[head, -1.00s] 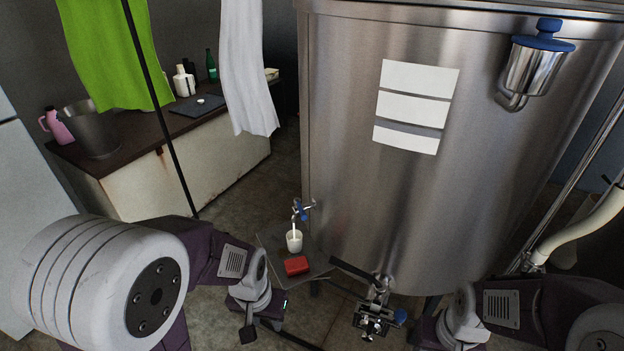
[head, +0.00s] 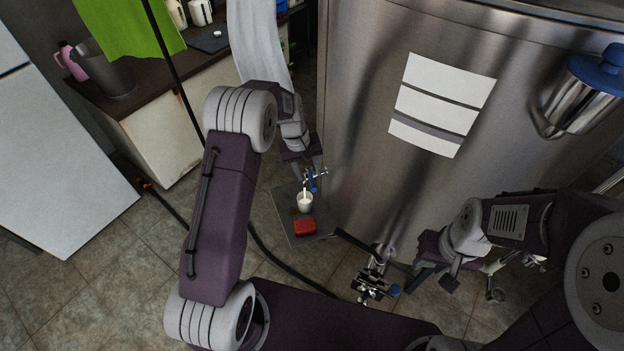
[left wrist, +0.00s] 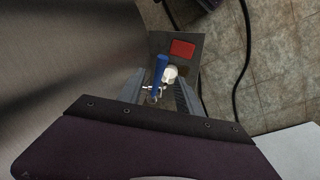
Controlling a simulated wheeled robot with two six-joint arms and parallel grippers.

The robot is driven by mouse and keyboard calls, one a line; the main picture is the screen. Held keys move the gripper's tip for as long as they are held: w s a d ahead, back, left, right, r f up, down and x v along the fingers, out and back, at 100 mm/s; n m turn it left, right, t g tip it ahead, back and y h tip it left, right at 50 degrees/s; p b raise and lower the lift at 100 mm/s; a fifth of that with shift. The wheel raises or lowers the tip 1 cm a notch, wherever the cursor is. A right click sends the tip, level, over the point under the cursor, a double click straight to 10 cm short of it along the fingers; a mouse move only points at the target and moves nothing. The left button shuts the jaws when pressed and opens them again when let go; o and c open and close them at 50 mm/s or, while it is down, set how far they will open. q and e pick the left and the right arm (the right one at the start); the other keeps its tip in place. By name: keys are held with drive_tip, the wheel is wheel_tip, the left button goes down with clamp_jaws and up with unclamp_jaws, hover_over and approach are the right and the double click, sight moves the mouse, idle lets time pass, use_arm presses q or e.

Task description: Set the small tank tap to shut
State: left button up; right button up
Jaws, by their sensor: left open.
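The small tank tap (head: 312,184) has a blue lever and a thin metal body, low on the tank's left side above a white cup (head: 305,202). In the left wrist view the blue lever (left wrist: 160,68) looks crosswise to the tap's metal body. My left gripper (head: 309,171) is open at the tap, partly hiding it in the head view. In the left wrist view its fingers (left wrist: 160,93) stand either side of the tap; contact is not clear. My right gripper (head: 433,280) hangs right of the larger bottom valve; its finger opening is unclear.
The steel tank (head: 370,190) stands close beside my left gripper. A small grey shelf (head: 287,212) carries the cup and a red block (head: 305,227). The larger valve (head: 375,285) with a blue part sits at the tank's bottom. A dark hose (head: 265,250) runs along the floor.

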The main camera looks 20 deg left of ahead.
sight(312, 184)
use_arm(q)
drive_tip(key=f, duration=0.4)
drive_tip(key=d+f+p, duration=0.1)
drive_tip(key=f, duration=0.1)
drive_tip(key=shift+w+f, duration=0.15)
drive_tip(key=shift+w, duration=0.1)
clamp_jaws()
idle(1.0)
